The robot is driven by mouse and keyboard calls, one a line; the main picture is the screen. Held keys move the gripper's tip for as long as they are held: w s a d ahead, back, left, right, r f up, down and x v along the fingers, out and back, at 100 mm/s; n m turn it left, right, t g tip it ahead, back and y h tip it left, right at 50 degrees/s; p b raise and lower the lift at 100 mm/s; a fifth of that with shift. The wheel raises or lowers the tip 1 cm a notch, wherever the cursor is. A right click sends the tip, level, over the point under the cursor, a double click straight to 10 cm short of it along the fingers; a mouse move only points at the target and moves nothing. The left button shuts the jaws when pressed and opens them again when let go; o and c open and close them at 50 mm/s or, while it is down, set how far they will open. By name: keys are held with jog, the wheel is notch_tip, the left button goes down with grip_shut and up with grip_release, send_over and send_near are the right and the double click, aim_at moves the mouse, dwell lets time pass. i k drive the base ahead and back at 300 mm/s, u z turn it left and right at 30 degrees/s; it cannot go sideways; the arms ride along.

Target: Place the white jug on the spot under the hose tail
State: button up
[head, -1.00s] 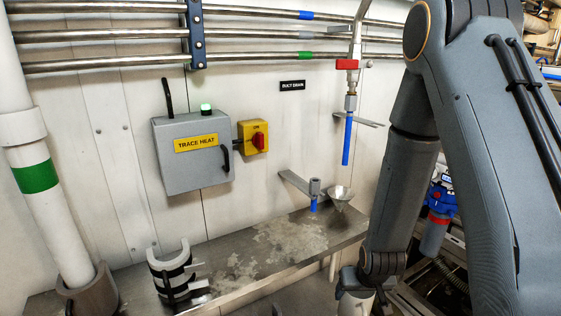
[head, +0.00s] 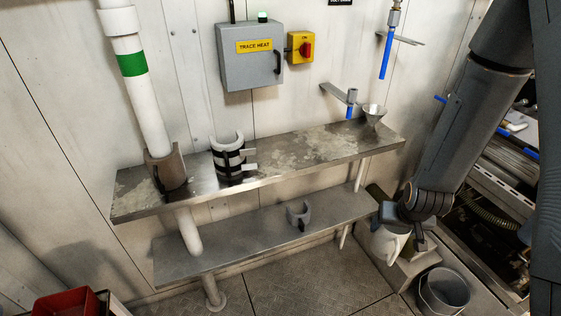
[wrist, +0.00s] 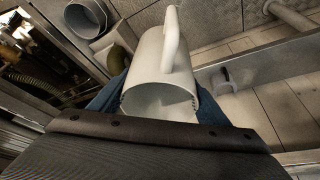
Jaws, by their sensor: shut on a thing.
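The white jug (head: 388,243) hangs low at the right end of the lower shelf, partly behind my arm. In the wrist view the white jug (wrist: 150,75) fills the middle, its handle toward the top. My gripper (wrist: 163,103) is shut on it, with blue fingers on both sides of its body. A blue hose tail (head: 386,56) hangs from the pipework above the bench's right end. A shorter blue tail (head: 349,111) is on a wall bracket just above the bench.
The steel bench (head: 285,160) has clear room in its middle. The lower shelf (head: 250,235) holds a grey clip (head: 299,214). A grey bucket (head: 444,291) is on the floor.

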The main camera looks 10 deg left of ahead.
aim_at(366, 140)
jog(key=z, duration=0.4)
jog(key=i, duration=0.55)
jog(key=u, duration=1.3)
